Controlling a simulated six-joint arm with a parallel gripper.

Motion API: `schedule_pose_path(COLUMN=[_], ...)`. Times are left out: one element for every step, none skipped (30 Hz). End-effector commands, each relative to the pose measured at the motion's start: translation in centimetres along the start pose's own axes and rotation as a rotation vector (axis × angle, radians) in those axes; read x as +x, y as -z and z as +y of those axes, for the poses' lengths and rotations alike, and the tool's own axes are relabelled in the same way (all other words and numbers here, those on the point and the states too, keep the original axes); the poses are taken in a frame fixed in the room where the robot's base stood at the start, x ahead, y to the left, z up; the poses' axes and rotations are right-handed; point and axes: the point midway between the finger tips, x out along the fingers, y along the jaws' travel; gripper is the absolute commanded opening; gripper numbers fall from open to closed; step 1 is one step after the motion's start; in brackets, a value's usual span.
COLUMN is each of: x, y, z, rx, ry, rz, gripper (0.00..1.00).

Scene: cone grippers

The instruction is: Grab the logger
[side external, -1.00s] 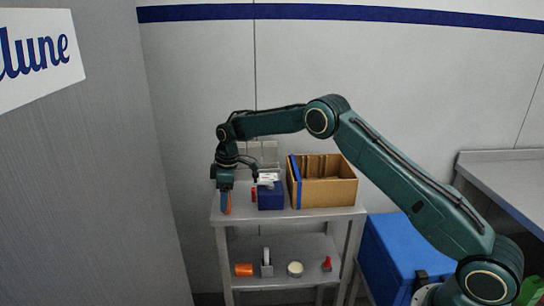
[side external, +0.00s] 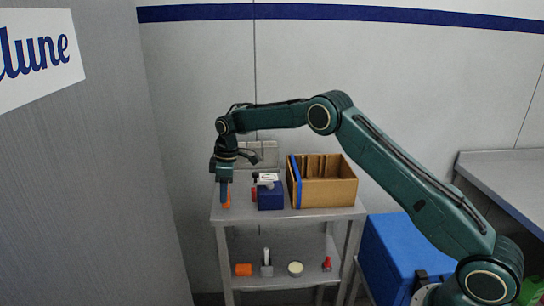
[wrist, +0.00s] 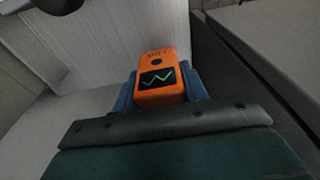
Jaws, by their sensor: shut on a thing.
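The logger (wrist: 158,82) is a small orange box with a dark screen showing a green trace. In the wrist view it sits between the blue fingers of my gripper (wrist: 162,92), which is shut on its sides. In the side view my gripper (side external: 225,195) points down over the left end of the shelf unit's top (side external: 240,216). The logger shows there as an orange patch (side external: 227,198), partly hidden by a finger. I cannot tell from the side view how far its bottom is above the top.
To the right on the top are a red item (side external: 253,193), a dark blue box (side external: 270,198) and an open cardboard box (side external: 328,193). The lower shelf holds an orange cylinder (side external: 243,270) and other small items. A blue cooler (side external: 395,250) stands at the right.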

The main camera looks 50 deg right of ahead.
Motion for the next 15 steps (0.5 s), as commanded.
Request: schedule_pose_path(x=[-0.9,-1.3,-1.9,-2.3,-2.8,-3.5,-4.0,-4.4,-5.0,-5.4,-5.8,-6.2,-6.5,-6.8,-7.2], y=[0.1,0.2,0.3,0.3,0.4,0.5,0.5,0.6,0.6,0.7,0.7,0.8,0.8,0.9,0.9], z=[0.1,0.1,0.1,0.1,0.1,0.1,0.1,0.1,0.1,0.1,0.1,0.1,0.1,0.1,0.1], rx=[0.000,0.000,0.001,0.001,0.000,0.000,0.000,0.000,0.001,0.000,0.000,0.000,0.001,0.001,0.000], ry=[-0.003,-0.004,-0.004,-0.003,-0.004,-0.004,-0.004,-0.004,-0.003,-0.004,-0.004,-0.002,-0.002,-0.003,-0.003], rz=[0.003,0.003,0.003,0.002,0.003,0.003,0.004,0.004,0.003,0.003,0.003,0.002,0.003,0.003,0.002], gripper=[0.20,0.20,0.20,0.20,0.20,0.20,0.20,0.20,0.20,0.20,0.20,0.20,0.20,0.20,0.20])
